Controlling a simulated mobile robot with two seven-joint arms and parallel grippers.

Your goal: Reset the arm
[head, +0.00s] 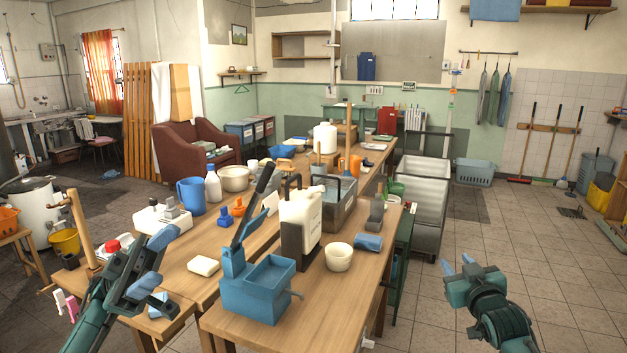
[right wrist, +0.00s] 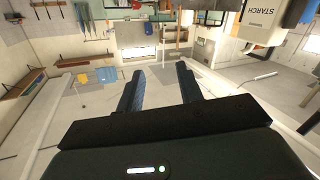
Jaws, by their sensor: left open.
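My left gripper (head: 161,270) is at the lower left in the head view, over the near left end of the wooden tables. Its blue fingers are apart, and I see nothing held between them. My right gripper (head: 457,264) is at the lower right in the head view, over the tiled floor and to the right of the table. In the right wrist view its two blue fingers (right wrist: 159,88) are spread with an empty gap between them.
A wooden table (head: 305,300) carries a blue box with a lever (head: 258,290), a white jug (head: 300,222) and a cream cup (head: 339,257). A soap block (head: 203,266) lies near my left gripper. A grey tub (head: 423,190) stands behind.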

